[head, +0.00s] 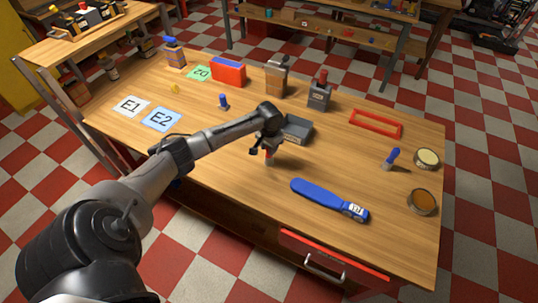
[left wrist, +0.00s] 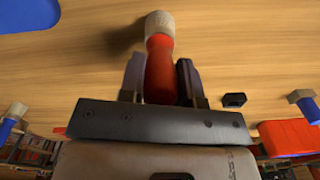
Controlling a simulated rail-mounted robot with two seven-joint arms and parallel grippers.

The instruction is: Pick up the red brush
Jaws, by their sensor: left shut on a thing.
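The red brush shows in the left wrist view (left wrist: 160,68) with a red handle and a pale bristle end, held between the two dark fingers of my left gripper (left wrist: 160,80). In the head view my left gripper (head: 264,150) is over the middle of the table, and a small red part of the brush (head: 269,155) shows below it. The gripper is shut on the brush's handle. Its bristle end points away from the gripper, close to the tabletop; I cannot tell whether it touches. My right gripper is not in view.
A grey tray (head: 298,131) stands just behind the gripper. A blue-handled brush (head: 391,158), round tins (head: 422,202) and a red frame (head: 375,123) are on the right. Labelled cards (head: 162,119) lie on the left.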

